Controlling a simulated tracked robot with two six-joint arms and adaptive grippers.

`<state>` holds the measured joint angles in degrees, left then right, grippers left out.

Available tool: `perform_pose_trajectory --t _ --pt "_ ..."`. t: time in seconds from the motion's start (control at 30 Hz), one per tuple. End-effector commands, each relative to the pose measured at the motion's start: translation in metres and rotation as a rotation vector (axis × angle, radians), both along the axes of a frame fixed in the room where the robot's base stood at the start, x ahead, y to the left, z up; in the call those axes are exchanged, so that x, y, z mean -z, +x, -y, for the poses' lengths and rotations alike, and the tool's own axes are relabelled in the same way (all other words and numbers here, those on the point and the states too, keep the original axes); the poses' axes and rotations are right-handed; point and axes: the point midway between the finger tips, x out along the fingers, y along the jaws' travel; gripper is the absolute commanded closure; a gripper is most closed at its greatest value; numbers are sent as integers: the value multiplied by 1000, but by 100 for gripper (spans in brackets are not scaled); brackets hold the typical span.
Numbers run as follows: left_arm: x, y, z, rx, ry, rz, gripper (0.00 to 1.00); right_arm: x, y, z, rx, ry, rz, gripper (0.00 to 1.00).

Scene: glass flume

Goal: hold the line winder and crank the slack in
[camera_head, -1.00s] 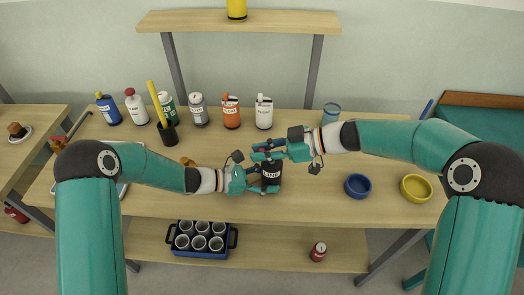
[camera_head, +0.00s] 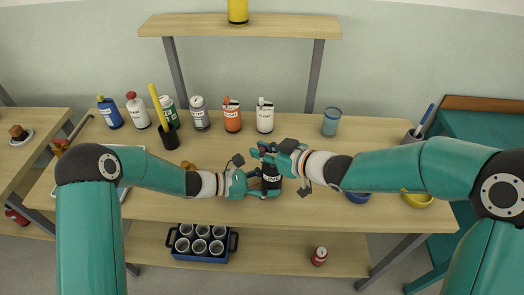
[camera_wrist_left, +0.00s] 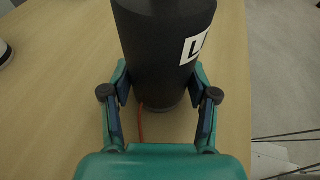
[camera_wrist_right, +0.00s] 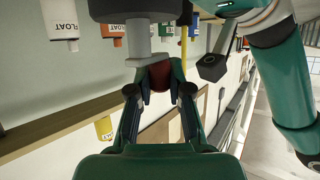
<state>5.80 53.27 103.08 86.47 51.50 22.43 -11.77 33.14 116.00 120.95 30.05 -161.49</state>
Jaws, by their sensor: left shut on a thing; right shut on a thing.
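The line winder (camera_head: 271,180) is a black cylinder with a white label, standing upright near the middle of the table. My left gripper (camera_head: 262,184) is shut around its body, one finger on each side, as the left wrist view shows the winder (camera_wrist_left: 160,35) between the fingers. A thin red line (camera_wrist_left: 140,122) hangs beside its base. My right gripper (camera_head: 260,150) is above the winder. In the right wrist view its fingers are shut on the dark red crank knob (camera_wrist_right: 160,76), at the end of a grey crank arm (camera_wrist_right: 148,61) on a grey shaft (camera_wrist_right: 138,40).
Several labelled bottles, among them an orange one (camera_head: 232,118) and a white one (camera_head: 265,117), stand along the back. A dark cup (camera_head: 169,138) holds a yellow stick. Blue (camera_head: 358,198) and yellow (camera_head: 418,201) bowls sit at right, partly behind my right arm.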

Motion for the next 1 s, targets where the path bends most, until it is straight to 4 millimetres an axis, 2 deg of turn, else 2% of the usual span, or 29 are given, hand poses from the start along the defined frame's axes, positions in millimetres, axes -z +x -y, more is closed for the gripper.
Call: perform_pose_trajectory --t 0.63,0.67,0.8,1.0 --pt "2 -2 1 4 3 -3 60 -3 2 0 50 3 4 100" --pt "2 -2 1 4 3 -3 60 -3 2 0 50 3 4 78" --pt "2 -1 1 2 3 -4 60 -2 2 1 51 2 2 55" --pt "2 -1 0 2 2 -4 60 -1 1 1 50 0 -1 54"
